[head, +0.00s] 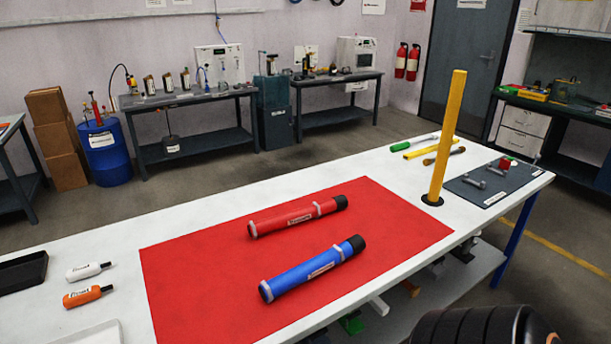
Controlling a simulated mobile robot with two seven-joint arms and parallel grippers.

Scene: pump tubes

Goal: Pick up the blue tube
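The blue tube (310,269) lies on the red mat (190,258) on the white table. It is a long cylinder with a black cap at its upper right end and pale bands near both ends. A white label is on its side. A red tube (290,218) of similar shape lies behind it on the same mat, roughly parallel and apart from it. Neither of my grippers shows in the head view. A dark ribbed part, probably of my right arm, is at the bottom right, apart from the tubes.
A yellow post (447,140) stands upright on the table right of the mat. A dark mat (470,191) with metal parts lies beyond it. White (88,271) and orange (88,296) bottles and a black tray (22,272) are at left. The red mat around the tubes is clear.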

